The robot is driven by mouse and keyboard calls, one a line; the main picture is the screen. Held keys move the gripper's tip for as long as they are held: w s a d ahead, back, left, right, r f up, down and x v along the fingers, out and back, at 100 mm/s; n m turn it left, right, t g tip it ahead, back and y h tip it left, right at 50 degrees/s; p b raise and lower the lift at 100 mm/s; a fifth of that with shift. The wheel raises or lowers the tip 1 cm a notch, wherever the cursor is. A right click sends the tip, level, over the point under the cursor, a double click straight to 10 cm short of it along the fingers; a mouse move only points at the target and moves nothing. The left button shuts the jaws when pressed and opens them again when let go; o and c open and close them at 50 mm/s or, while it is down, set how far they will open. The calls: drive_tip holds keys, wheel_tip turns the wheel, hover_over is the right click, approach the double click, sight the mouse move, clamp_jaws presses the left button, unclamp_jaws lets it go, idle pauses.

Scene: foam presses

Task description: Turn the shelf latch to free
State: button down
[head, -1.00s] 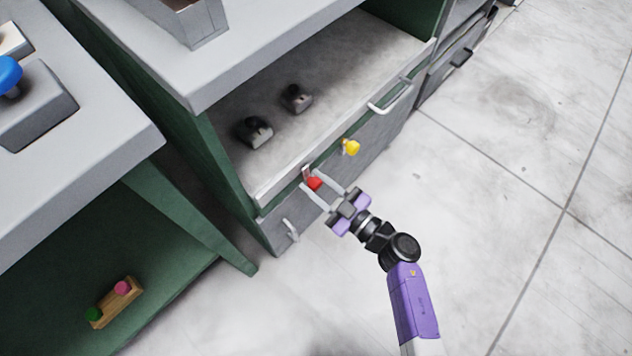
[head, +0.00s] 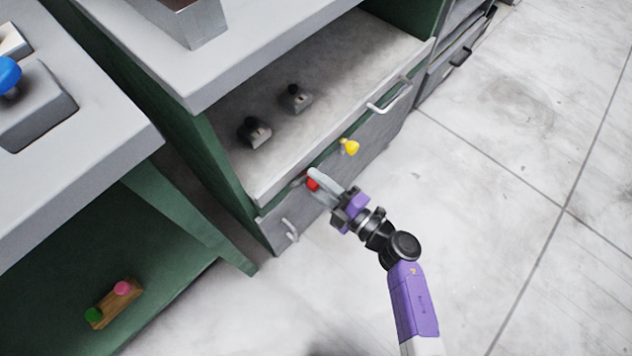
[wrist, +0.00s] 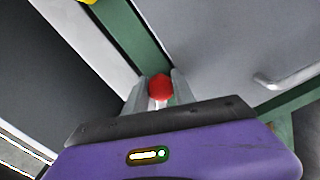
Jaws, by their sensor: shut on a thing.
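My gripper (head: 317,181) is shut on the red knob, with one finger on each side. The wrist view shows the red knob (wrist: 160,88) between the fingertips (wrist: 159,92), against a green strip. My fingers partly hide the latch, and I cannot tell from these views whether it stands at free.
A yellow knob (head: 349,147) sits on the same front, to the right. A handle (head: 388,104) is farther right and another (head: 291,230) is below left. Two dark fittings (head: 254,133) (head: 296,98) stand on the shelf. The floor (head: 490,200) at right is clear.

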drive_tip(key=n+b, duration=0.1)
drive_tip(key=n, duration=0.5)
drive_tip(key=shift+n+b, duration=0.3)
drive_tip(key=shift+s, duration=0.1)
idle(0.3)
drive_tip(key=c, duration=1.1)
unclamp_jaws()
drive_tip(key=shift+o, duration=0.2)
drive_tip(key=p+v, duration=0.2)
drive_tip(key=v, duration=0.5)
drive_tip(key=shift+s+d, duration=0.2)
drive_tip(key=shift+d, duration=0.15)
